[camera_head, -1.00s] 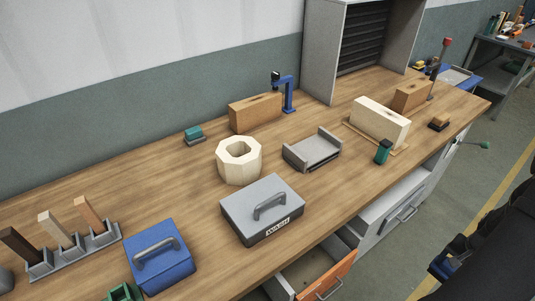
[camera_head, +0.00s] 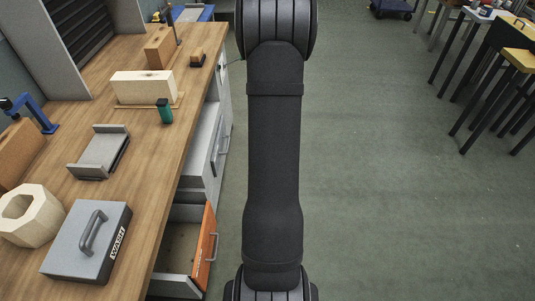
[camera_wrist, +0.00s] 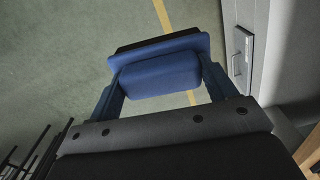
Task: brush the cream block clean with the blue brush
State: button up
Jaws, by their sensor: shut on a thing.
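The cream block (camera_head: 142,87) is a long upright block on a thin wooden board on the bench, left of my arm in the head view. A dark mark shows on its top. My gripper (camera_wrist: 160,74) is shut on the blue brush (camera_wrist: 162,78), a blue body with a dark strip along its far edge, in the wrist view. The brush is over the floor, away from the bench top. The head view does not show the gripper or the brush.
A green-and-black item (camera_head: 165,111) stands beside the board. A grey cradle (camera_head: 101,153), a cream ring (camera_head: 28,215) and a grey WASH box (camera_head: 88,242) are nearer. An open orange-fronted drawer (camera_head: 209,247) juts from the bench. The floor at right is mostly clear.

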jog(key=w+a+r, duration=0.3)
jog(key=a+r, duration=0.8)
jog(key=a, duration=0.1)
jog(key=s+a+r+n, duration=0.2)
jog(key=s+a+r, duration=0.15)
jog(key=a, duration=0.75)
jog(key=s+a+r+n, duration=0.2)
jog(key=s+a, duration=0.3)
jog(key=a, duration=0.7)
jog(key=s+a+r+n, duration=0.35)
jog(key=s+a, duration=0.85)
jog(key=s, duration=0.4)
jog(key=s+a+r+n, duration=0.35)
jog(key=s+a, duration=0.85)
jog(key=s, duration=0.5)
jog(key=shift+m, duration=0.3)
jog(key=shift+w+d+f, duration=0.1)
jog(key=shift+f, duration=3.6)
jog(key=shift+w, duration=0.75)
jog(key=shift+c, duration=0.5)
jog(key=shift+w+f, duration=0.2)
jog(key=shift+w, duration=0.9)
jog(key=shift+s, duration=1.55)
notch_tip(320, 180, up, 8)
jog(key=shift+s, duration=0.3)
